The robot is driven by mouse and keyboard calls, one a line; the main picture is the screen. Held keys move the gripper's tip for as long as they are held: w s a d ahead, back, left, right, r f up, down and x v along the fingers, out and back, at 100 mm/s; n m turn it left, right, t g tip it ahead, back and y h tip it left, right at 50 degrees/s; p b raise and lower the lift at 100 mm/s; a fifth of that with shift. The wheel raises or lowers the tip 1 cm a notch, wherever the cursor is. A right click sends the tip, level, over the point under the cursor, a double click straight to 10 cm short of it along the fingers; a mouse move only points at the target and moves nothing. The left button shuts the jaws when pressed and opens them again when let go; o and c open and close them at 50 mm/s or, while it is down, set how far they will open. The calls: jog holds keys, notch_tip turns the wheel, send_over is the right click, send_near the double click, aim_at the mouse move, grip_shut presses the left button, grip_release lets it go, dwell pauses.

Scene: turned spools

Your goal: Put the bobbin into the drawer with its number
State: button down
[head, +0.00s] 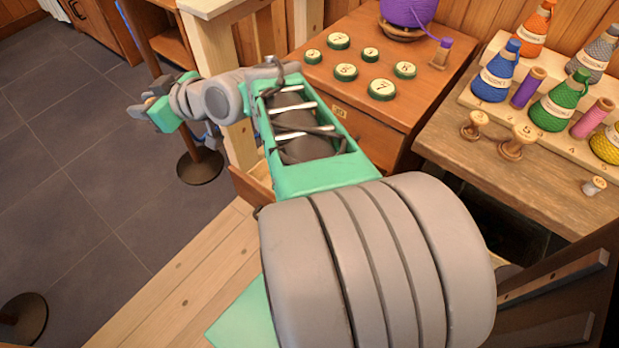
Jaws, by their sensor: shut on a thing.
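My gripper (146,108) is at the left, at the end of my outstretched green and grey arm, above the grey floor. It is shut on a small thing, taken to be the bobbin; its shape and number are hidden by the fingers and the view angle. The wooden drawer cabinet (375,148) stands right of the gripper, with a small yellow number label on its front. A wooden panel low on its left (250,188) looks like a pulled-out drawer, mostly hidden behind my arm.
At the right, a bench (545,185) holds thread cones, spools and wooden bobbins (513,142). A dark post base (199,166) stands on the floor below my gripper.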

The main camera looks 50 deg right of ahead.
jog(key=s+d+f+b, duration=0.2)
jog(key=d+f, duration=0.5)
jog(key=f, duration=0.3)
jog(key=s+d+f+b, duration=0.3)
jog(key=d+f, duration=0.4)
jog(key=f, duration=0.2)
jog(key=s+d+f+h+b, duration=0.1)
jog(key=s+d+f+b, duration=0.45)
jog(key=s+f, duration=0.7)
jog(key=shift+m, duration=0.4)
jog(key=w+d+f+b, duration=0.1)
jog(key=w+d+f, duration=0.1)
jog(key=w+f, duration=0.1)
jog(key=w+d+f+b, duration=0.1)
jog(key=w+d+f, duration=0.2)
jog(key=w+f, duration=0.1)
jog(key=w+d+f+b, duration=0.1)
jog(key=w+d+f, duration=0.2)
jog(key=w, duration=0.2)
jog(key=shift+d+f, duration=0.15)
jog(key=shift+w+d+f+b, duration=0.15)
jog(key=shift+w+f+b, duration=0.1)
jog(key=shift+w+b, duration=0.1)
jog(key=f, duration=0.1)
jog(key=f+b, duration=0.2)
jog(key=shift+w+d+f, duration=0.25)
jog(key=shift+f, duration=0.15)
jog(key=shift+r, duration=0.1)
